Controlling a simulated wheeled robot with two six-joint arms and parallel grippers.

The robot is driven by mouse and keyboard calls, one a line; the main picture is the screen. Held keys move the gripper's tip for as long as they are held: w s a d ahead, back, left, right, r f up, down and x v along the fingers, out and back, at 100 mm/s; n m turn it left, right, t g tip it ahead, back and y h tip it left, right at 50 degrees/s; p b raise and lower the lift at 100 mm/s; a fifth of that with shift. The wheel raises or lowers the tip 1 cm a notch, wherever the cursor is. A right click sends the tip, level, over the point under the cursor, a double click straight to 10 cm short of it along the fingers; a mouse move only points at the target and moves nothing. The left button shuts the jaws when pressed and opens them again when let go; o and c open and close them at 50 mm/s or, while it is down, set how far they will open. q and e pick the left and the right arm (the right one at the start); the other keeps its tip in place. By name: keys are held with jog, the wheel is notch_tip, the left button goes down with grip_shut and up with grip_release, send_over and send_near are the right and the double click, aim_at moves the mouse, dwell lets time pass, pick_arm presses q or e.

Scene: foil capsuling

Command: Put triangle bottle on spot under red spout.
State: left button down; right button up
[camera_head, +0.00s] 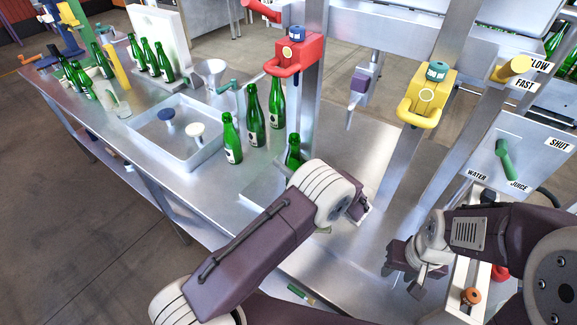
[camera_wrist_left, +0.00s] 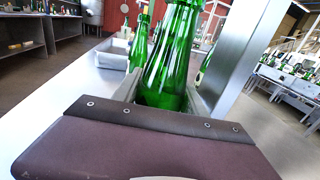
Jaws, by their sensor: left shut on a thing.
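A green glass bottle (camera_head: 293,152) stands upright, partly hidden behind my left wrist in the head view. The wrist view shows its neck and shoulder (camera_wrist_left: 170,62) close up. My left gripper (camera_wrist_left: 162,98) is shut on this bottle. The red spout (camera_head: 293,55) is on the frame above and beyond the held bottle. The spot under it is hidden. My right gripper (camera_head: 408,268) is at the lower right, away from the bottles; its opening is unclear.
Several green bottles (camera_head: 232,140) stand left of the held one. A yellow spout (camera_head: 427,95) and metal posts (camera_head: 312,75) stand nearby. The front left counter (camera_head: 190,190) is clear.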

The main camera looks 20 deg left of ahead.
pick_arm(q)
jog(key=shift+s, duration=0.1)
jog(key=c, duration=0.6)
grip_release()
jog(key=shift+c, duration=0.2)
jog(key=shift+r, duration=0.15)
pick_arm(e)
jog(key=shift+r, duration=0.2)
pick_arm(q)
jog(key=v, duration=0.7)
jog(key=shift+s+d, duration=0.15)
jog(key=shift+d, duration=0.05)
pick_arm(e)
jog(key=shift+f, duration=0.25)
